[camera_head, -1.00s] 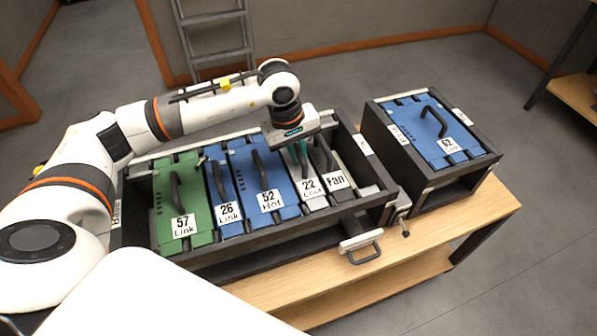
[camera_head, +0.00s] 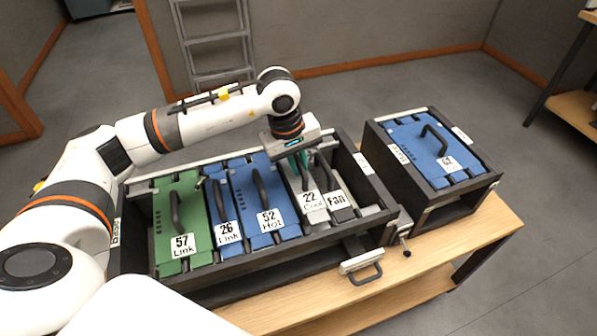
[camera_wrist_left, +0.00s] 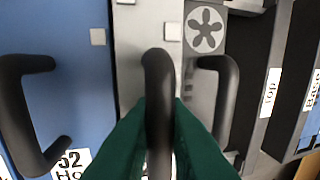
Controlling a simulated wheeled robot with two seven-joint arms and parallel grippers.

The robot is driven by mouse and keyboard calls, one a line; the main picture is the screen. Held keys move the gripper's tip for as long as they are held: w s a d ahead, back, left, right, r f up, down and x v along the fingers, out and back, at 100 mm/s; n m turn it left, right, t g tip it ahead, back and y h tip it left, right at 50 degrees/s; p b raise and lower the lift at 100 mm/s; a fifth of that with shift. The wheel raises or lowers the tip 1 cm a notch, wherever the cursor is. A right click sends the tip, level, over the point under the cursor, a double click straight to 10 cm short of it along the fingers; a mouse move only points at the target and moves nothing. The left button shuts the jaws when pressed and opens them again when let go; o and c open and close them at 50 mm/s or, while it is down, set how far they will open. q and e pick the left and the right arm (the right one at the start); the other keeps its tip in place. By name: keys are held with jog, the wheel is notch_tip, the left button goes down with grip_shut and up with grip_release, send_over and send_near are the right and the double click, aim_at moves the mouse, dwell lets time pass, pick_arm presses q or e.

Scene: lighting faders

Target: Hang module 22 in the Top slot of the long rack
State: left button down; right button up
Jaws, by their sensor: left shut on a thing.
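Module 22 (camera_head: 312,204), a light grey panel with a black handle, is in the long rack (camera_head: 262,256) between blue module 52 (camera_head: 262,205) and the grey Fan module (camera_head: 338,197). My left gripper (camera_head: 303,165) is above it, shut on its handle; in the left wrist view the green fingers (camera_wrist_left: 160,125) close around the black handle (camera_wrist_left: 158,75). The module looks slightly raised above its neighbours; its lower part is hidden. A "Top" label (camera_wrist_left: 270,92) is on the rack right of the Fan, with a dark gap between. My right gripper is not in view.
Green module 57 (camera_head: 181,220) and blue module 26 (camera_head: 223,210) fill the rack's left part. A smaller rack (camera_head: 440,215) holding blue module 62 (camera_head: 432,145) stands to the right on the wooden bench (camera_head: 475,228). A drawer-like handle (camera_head: 366,272) sticks out in front.

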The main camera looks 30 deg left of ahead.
pick_arm(q)
notch_tip(320, 180, up, 8)
jog(key=shift+r, duration=0.1)
notch_tip(320, 180, up, 6)
jog(key=p, duration=0.3)
jog(key=shift+r, duration=0.15)
jog(key=shift+p, duration=0.35)
